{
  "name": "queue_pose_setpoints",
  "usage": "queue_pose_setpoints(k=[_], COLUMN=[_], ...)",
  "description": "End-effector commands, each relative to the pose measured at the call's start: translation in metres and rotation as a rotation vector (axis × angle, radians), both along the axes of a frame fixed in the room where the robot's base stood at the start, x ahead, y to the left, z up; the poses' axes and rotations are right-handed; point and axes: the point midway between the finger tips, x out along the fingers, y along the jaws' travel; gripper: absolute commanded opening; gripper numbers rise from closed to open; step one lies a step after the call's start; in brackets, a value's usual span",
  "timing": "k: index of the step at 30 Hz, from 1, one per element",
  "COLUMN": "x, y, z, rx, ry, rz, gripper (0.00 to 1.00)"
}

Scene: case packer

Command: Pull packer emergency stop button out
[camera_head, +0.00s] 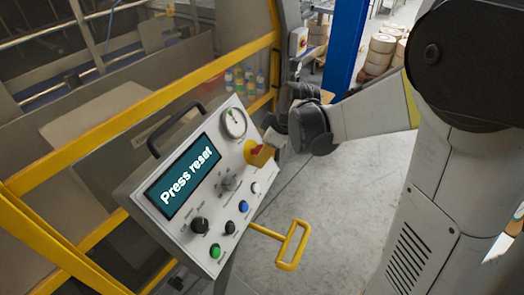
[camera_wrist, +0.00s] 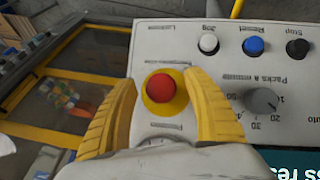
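The emergency stop button (camera_wrist: 163,86) is a red round knob on a yellow base, on the white face of the packer's control panel (camera_wrist: 152,38). In the head view the panel (camera_head: 232,262) is tilted and the stop button (camera_head: 257,150) is partly hidden by my gripper (camera_head: 270,150). In the wrist view my gripper's yellow fingers (camera_wrist: 160,80) are open, one on each side of the red knob, with gaps between them and it. How far the fingertips are from the panel face is hard to tell.
The panel screen (camera_head: 184,178) reads "Press reset". Blue (camera_wrist: 253,46), white (camera_wrist: 208,43) and black (camera_wrist: 297,48) buttons and a grey dial (camera_wrist: 262,101) sit close to the right finger. Yellow guard rails (camera_head: 140,117) run behind the panel. A yellow handle (camera_head: 290,246) sticks out below.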

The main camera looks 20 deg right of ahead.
Motion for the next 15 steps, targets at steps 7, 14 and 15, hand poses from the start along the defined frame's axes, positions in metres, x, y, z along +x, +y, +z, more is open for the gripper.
queue_pose_setpoints(k=[7, 14, 15], x=[0.0, -0.007, -0.01], y=[0.0, -0.003, -0.004], z=[0.0, 0.017, 0.024], rx=[0.001, 0.002, 0.002], ry=[-0.001, -0.001, -0.001], rz=[0.0, -0.001, 0.0], gripper=[0.6, 0.6, 0.6])
